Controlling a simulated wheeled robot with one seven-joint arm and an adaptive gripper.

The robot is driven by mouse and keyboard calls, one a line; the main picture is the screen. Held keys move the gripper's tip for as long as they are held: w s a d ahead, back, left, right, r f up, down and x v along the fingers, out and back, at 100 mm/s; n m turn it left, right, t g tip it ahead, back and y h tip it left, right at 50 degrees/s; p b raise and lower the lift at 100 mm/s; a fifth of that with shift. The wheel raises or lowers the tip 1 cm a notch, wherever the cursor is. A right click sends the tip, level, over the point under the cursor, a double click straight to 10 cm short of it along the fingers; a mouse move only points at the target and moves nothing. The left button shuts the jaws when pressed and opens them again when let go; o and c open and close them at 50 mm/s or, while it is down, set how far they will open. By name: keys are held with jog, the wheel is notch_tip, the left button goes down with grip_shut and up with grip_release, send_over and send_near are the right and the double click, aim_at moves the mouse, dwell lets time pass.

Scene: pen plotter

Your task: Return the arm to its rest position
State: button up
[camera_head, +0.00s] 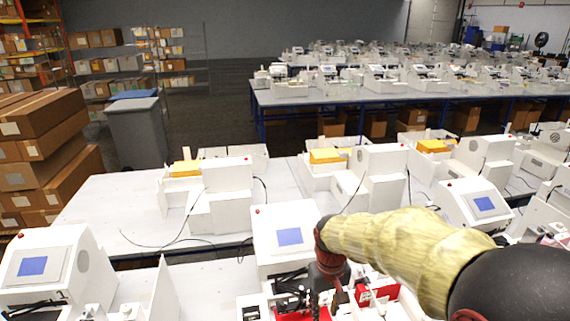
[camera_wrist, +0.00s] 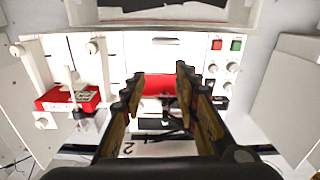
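My arm, in a yellow sleeve (camera_head: 405,238), reaches in from the lower right in the head view and ends at a dark red wrist (camera_head: 328,245). My gripper points down over a white machine (camera_head: 285,235) with a blue screen. In the wrist view my gripper (camera_wrist: 160,76) is open, its two dark fingers apart with nothing visible held between them. A red part (camera_wrist: 157,83) of the machine shows beyond and between the fingers. Whether the fingers touch anything cannot be told.
The machine's panel has a red button (camera_wrist: 216,44), a green button (camera_wrist: 236,44) and knobs. A red block (camera_wrist: 70,98) sits at its left. Another screened machine (camera_head: 50,270) stands at left. More white machines fill the tables behind. Cardboard boxes (camera_head: 45,140) are stacked at far left.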

jog(key=s+d+m+t+b, duration=0.1)
jog(key=s+d+b, duration=0.3)
jog(key=s+b, duration=0.4)
jog(key=s+d+m+t+b, duration=0.2)
jog(key=s+d+t+b, duration=0.2)
jog(key=s+b, duration=0.3)
jog(key=s, duration=0.4)
jog(key=shift+s+d+f+t+b, duration=0.15)
jog(key=shift+d+f+t+b, duration=0.15)
jog(key=shift+f+b, duration=0.1)
jog(key=shift+o, duration=0.3)
dwell(0.6)
